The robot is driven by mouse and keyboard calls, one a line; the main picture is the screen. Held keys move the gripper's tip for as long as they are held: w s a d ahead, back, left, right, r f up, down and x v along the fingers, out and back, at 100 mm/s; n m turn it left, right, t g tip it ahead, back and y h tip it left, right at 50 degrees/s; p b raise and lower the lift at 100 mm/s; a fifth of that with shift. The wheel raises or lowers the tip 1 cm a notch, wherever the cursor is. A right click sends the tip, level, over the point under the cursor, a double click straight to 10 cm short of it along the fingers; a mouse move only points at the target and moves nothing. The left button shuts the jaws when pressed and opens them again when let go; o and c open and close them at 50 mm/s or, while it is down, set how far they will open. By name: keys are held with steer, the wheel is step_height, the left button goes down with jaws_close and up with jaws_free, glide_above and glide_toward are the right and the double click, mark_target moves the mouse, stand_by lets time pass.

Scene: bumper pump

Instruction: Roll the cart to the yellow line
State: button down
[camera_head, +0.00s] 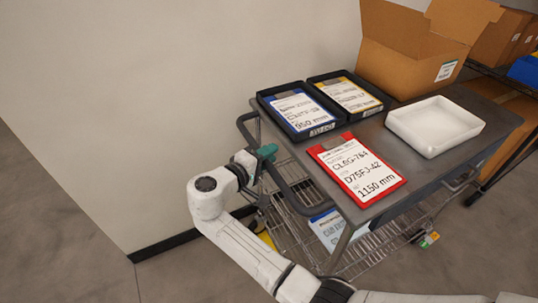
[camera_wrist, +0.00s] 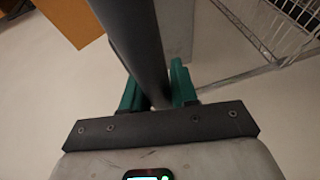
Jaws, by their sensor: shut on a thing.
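The cart has a grey top (camera_head: 402,185) and a wire lower shelf (camera_head: 290,225). Its dark bar handle (camera_head: 285,187) is at its left end. My gripper (camera_head: 264,160) is shut on this handle. In the wrist view, the dark handle bar (camera_wrist: 135,40) runs between the green fingers of my gripper (camera_wrist: 158,95). A small yellow patch (camera_head: 267,240) shows low by the cart's left side, partly hidden by my arm; I cannot tell whether it is the yellow line. No other line is clear on the floor.
The cart carries two black trays, left (camera_head: 300,113) and right (camera_head: 349,92), a red-bordered card (camera_head: 356,170), a white tray (camera_head: 434,126) and an open cardboard box (camera_head: 412,65). A pale wall (camera_head: 190,90) stands close behind. Shelving (camera_head: 510,75) is at right. Floor at front right is clear.

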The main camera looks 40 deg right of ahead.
steer(key=shift+w+a, duration=0.1)
steer(key=shift+a, duration=0.15)
steer(key=c, duration=1.1)
jaws_free()
steer(key=shift+a+f, duration=0.1)
steer(key=shift+a, duration=0.05)
steer(key=shift+o, duration=0.7)
steer(key=v, duration=1)
steer(key=shift+a+b, duration=0.3)
steer(key=shift+b, duration=0.05)
